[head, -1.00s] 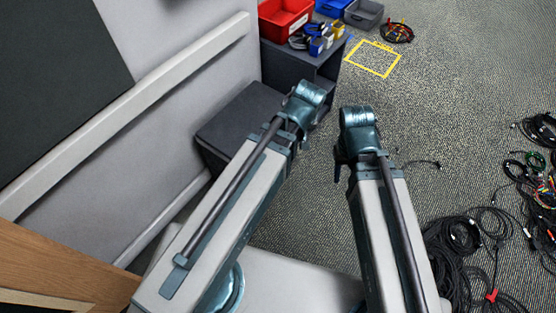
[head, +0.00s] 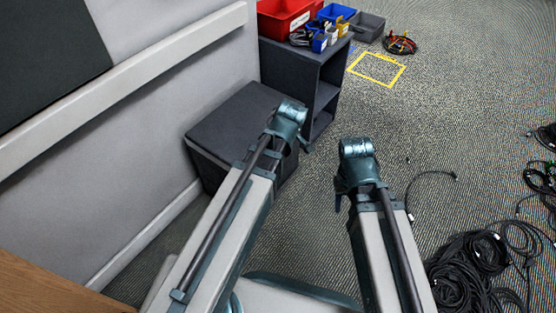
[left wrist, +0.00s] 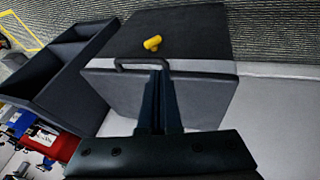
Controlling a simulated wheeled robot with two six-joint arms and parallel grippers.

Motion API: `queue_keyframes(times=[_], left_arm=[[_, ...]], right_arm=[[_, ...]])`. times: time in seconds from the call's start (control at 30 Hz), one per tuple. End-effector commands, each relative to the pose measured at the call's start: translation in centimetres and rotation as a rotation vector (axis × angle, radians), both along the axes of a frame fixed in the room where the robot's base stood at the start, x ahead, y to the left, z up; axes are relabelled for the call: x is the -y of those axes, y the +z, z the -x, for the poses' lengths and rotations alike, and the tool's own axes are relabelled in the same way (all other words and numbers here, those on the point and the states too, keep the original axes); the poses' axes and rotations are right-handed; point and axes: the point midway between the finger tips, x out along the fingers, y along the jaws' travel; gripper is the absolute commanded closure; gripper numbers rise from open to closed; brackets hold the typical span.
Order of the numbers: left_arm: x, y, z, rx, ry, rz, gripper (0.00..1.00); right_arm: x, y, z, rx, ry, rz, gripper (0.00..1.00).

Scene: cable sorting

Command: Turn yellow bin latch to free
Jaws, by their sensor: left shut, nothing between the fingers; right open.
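A dark grey bin (head: 235,118) stands on the floor against the wall, left of my left arm. In the left wrist view the same bin (left wrist: 195,28) shows a small yellow latch (left wrist: 152,43) and a dark bar handle (left wrist: 137,65). I cannot tell the latch's setting. My left gripper (left wrist: 160,78) is shut and empty; in that view its fingers overlap the handle area, below the latch, and I cannot tell whether they touch. The latch is not visible in the head view. My right gripper (head: 338,200) is open and empty over the floor, apart from the bin.
A dark shelf unit (head: 325,85) stands behind the bin, with a red bin (head: 283,17) and small blue and yellow boxes on top. A yellow floor square (head: 378,69) lies beyond. Black cables (head: 470,270) cover the floor at right. Carpet between is mostly clear.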

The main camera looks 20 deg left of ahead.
Motion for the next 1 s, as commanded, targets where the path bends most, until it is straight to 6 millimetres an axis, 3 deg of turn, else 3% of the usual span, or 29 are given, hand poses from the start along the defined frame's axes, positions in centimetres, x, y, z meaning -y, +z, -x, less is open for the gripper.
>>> queue_keyframes(times=[0.37,1.0], left_arm=[[-0.2,-1.1,-0.4,0.0,0.002,0.001,1.0],[-1.8,-9.4,-3.9,0.001,0.001,0.001,1.0]], right_arm=[[0.0,-1.1,0.0,0.0,0.002,-0.001,0.5],[-0.1,-9.4,0.0,0.001,0.001,-0.007,0.5]])
